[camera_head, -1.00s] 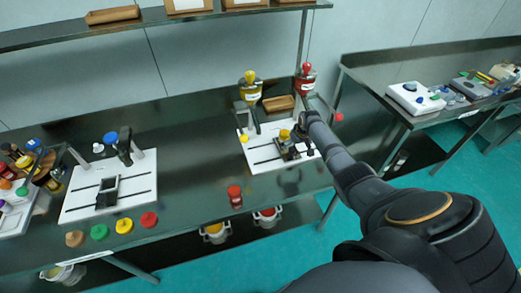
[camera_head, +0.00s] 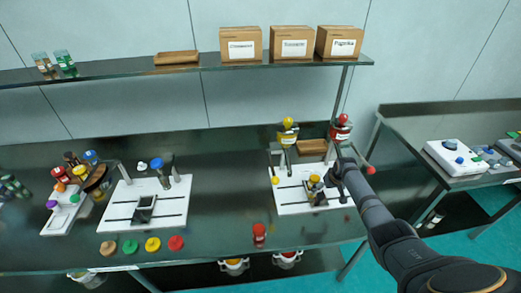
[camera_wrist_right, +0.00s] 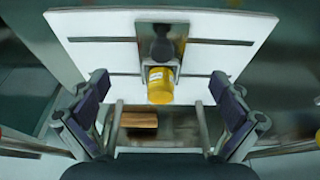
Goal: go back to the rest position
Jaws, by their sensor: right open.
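My right gripper (camera_head: 334,177) is over the right white sieve board (camera_head: 285,203) in the head view. In the right wrist view the gripper (camera_wrist_right: 158,108) is open, its two pads far apart with nothing between them touching. A yellow-lidded jar (camera_head: 314,182) stands on that board beside the gripper; in the wrist view its yellow top (camera_wrist_right: 160,86) sits in a small holder, apart from the fingers. My left gripper does not show.
A left white board (camera_head: 120,208) carries a black holder. Coloured lids (camera_head: 153,244) and a red jar (camera_head: 259,234) lie along the table's front. Yellow (camera_head: 287,133) and red (camera_head: 340,131) hoppers stand behind the right board. Labelled boxes (camera_head: 291,43) sit on the shelf above.

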